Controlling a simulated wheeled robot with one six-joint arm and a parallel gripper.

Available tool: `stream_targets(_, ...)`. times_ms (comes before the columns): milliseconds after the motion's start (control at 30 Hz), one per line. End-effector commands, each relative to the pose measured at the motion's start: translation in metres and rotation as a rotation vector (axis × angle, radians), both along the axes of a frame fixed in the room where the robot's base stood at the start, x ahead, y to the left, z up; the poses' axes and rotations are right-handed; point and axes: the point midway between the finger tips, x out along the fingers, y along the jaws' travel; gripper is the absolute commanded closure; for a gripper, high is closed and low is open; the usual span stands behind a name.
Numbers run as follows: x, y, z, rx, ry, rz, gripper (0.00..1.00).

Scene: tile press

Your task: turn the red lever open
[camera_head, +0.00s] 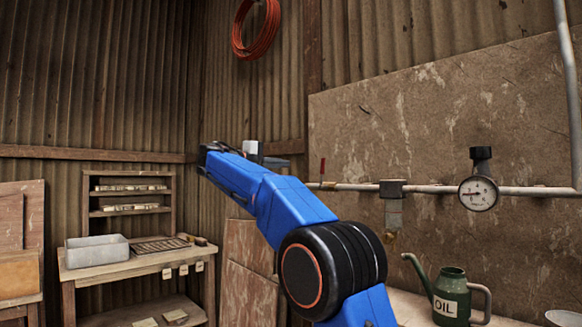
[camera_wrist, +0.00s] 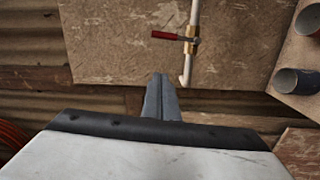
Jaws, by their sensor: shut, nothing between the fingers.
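The red lever (camera_head: 322,168) sticks up from the pipe (camera_head: 350,187) on the wall board. In the wrist view the lever (camera_wrist: 167,36) points left from a brass valve (camera_wrist: 191,41), straight across the pipe. My gripper (camera_wrist: 158,77) is shut and empty, its two grey fingers together. The fingertips show below the lever in the wrist view, apart from it.
A pressure gauge (camera_head: 478,193) sits on the pipe to the right. A green oil can (camera_head: 449,297) stands on a bench below. A workbench with a grey tray (camera_head: 97,250) is at the left. An orange hose coil (camera_head: 256,28) hangs above.

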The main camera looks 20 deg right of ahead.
Motion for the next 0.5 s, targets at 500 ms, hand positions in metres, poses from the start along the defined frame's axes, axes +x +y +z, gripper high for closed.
stream_targets(500,0.021,-0.072,-0.001,0.002,-0.002,-0.003,1.0)
